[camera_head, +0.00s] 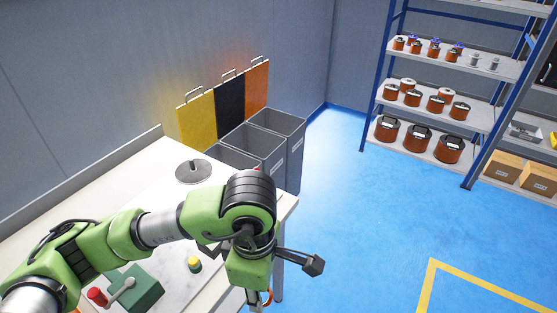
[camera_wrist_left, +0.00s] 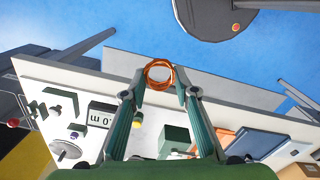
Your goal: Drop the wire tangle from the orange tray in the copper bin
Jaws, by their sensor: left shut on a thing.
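The wire tangle (camera_wrist_left: 159,62) is a small copper-orange ring of wire. It is held between the fingertips of my left gripper (camera_wrist_left: 158,82) in the left wrist view, out past the edge of the white table. In the head view my left gripper (camera_head: 260,299) is at the bottom edge, mostly hidden under my arm, with a bit of the orange wire showing. An orange flat piece (camera_wrist_left: 217,141), perhaps the orange tray, lies on the table. Grey bins (camera_head: 290,126) stand behind the table, below yellow, black and orange panels. I cannot read which is the copper bin. My right gripper is out of view.
The white table (camera_head: 152,172) carries a grey disc (camera_head: 193,171), a green box with a red knob (camera_head: 137,287) and a yellow-topped button (camera_head: 195,264). Shelves (camera_head: 430,102) of copper coils stand far right. The blue floor between is clear.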

